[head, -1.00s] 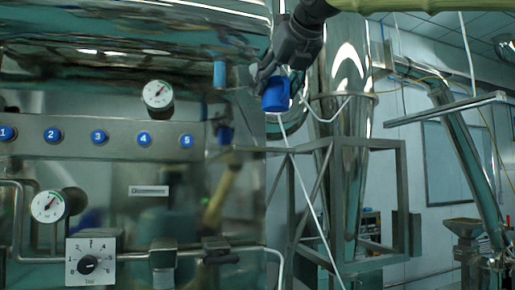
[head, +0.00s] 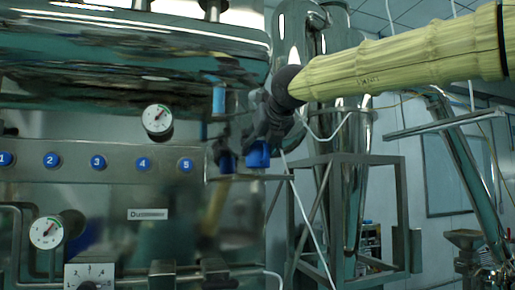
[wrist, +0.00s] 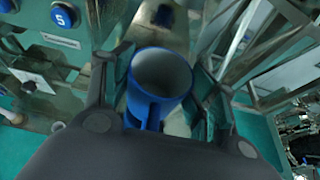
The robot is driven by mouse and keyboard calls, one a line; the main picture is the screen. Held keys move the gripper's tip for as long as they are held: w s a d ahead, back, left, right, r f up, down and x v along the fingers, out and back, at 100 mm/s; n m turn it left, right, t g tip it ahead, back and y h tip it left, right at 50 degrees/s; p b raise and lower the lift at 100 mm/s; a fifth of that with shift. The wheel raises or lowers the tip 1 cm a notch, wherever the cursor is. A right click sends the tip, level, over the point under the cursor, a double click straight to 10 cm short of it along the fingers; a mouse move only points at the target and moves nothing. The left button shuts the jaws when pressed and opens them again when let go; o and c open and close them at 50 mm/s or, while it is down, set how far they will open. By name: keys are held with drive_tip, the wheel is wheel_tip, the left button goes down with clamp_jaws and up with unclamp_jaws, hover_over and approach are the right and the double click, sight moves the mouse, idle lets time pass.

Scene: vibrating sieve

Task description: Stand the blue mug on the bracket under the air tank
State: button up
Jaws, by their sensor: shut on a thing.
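The blue mug (head: 258,155) hangs upright from my gripper (head: 262,135), right of the panel edge. In the wrist view the mug (wrist: 142,105) sits between the two fingers (wrist: 160,110), its pale inside open toward the camera and its handle toward my palm. The shiny air tank (head: 120,55) lies across the upper left. A thin flat ledge, apparently the bracket (head: 280,177), shows just below the mug in the head view. I cannot tell whether the mug touches it.
The steel panel (head: 110,180) with blue numbered buttons, gauges (head: 157,119) and a dial (head: 90,275) stands left of the mug. A blue mug-like reflection shows in the steel. A metal frame (head: 345,160) around a steel cone stands to the right. A white hose hangs near the gripper.

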drive_tip(key=shift+w+a+f+p, duration=0.35)
drive_tip(key=shift+w+f, duration=0.3)
drive_tip(key=shift+w, duration=0.15)
drive_tip(key=shift+f, duration=0.1)
drive_tip(key=shift+s+d, duration=0.1)
drive_tip(key=shift+f, duration=0.15)
drive_tip(key=o, duration=1.1)
